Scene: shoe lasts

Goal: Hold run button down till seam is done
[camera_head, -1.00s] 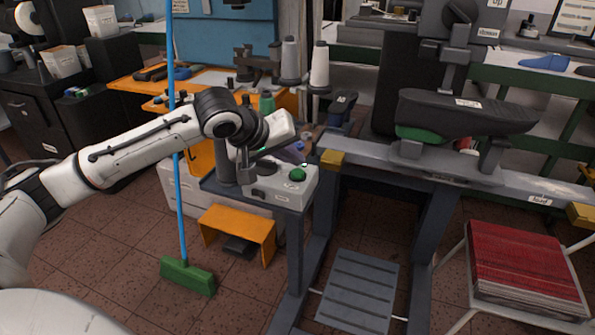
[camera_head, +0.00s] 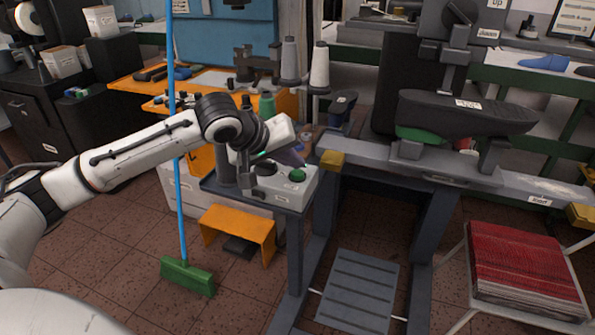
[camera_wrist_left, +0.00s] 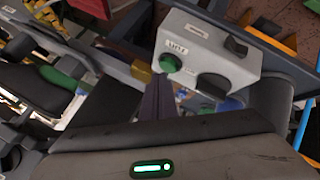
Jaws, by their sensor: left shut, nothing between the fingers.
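The green run button (camera_head: 297,175) sits on top of a pale grey control box (camera_head: 283,191) on a small dark stand. In the left wrist view the button (camera_wrist_left: 170,63) is beside a label and two dark knobs on the box (camera_wrist_left: 207,50). My left gripper (camera_head: 299,162) is shut and empty, its dark fingers pointing down at the button from just above. In the left wrist view the fingertips (camera_wrist_left: 160,79) are right by the button's edge; I cannot tell whether they touch it. My right gripper is not in view.
A dark shoe-last shape (camera_head: 465,112) is mounted on a grey beam (camera_head: 475,180) at right. Thread cones (camera_head: 319,66) stand behind the box. A blue-handled green broom (camera_head: 187,277) stands at left, an orange step (camera_head: 238,230) below. A red stack (camera_head: 515,262) sits front right.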

